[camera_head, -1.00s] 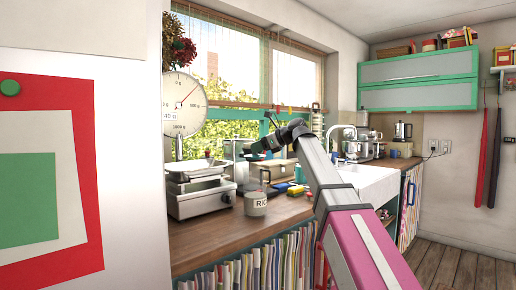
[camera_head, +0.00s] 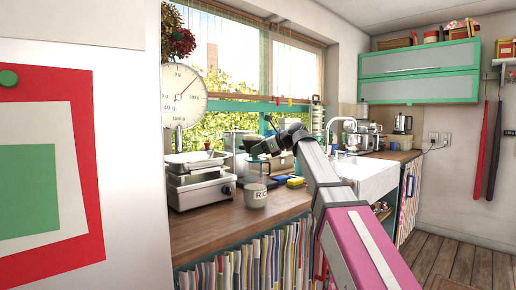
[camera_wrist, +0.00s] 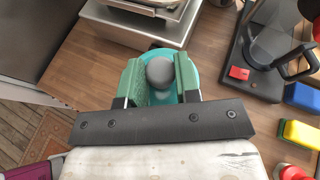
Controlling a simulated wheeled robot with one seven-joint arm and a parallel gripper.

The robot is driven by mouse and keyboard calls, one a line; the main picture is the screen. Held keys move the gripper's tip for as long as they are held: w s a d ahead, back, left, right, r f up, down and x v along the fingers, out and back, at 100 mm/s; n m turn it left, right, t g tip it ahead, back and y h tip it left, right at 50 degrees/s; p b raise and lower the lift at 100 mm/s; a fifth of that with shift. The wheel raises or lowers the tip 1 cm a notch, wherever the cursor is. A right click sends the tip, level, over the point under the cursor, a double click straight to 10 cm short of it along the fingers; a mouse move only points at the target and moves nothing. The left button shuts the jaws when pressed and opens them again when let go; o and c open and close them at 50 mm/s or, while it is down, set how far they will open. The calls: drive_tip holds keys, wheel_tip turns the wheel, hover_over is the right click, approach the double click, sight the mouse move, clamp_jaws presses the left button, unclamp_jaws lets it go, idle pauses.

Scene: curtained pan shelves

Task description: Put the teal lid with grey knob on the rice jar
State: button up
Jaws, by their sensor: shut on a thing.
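The teal lid (camera_wrist: 191,66) with its grey knob (camera_wrist: 160,73) shows in the wrist view. My gripper (camera_wrist: 158,78) is shut on the knob, with one green finger pad on each side. In the head view my gripper (camera_head: 258,150) is above the rice jar, with a visible gap between. The jar does not show in the wrist view.
A kitchen scale (camera_head: 200,188) stands left of the jar on the counter (camera_head: 225,222). The sink (camera_head: 368,178) is farther right.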

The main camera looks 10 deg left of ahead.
drive_tip(key=shift+f, duration=0.65)
idle(0.8)
drive_tip(key=o, duration=1)
drive_tip(key=v, duration=1)
drive_tip(key=shift+s+d+r, duration=0.15)
drive_tip(key=shift+d+r, duration=0.05)
drive_tip(key=shift+d, duration=0.15)
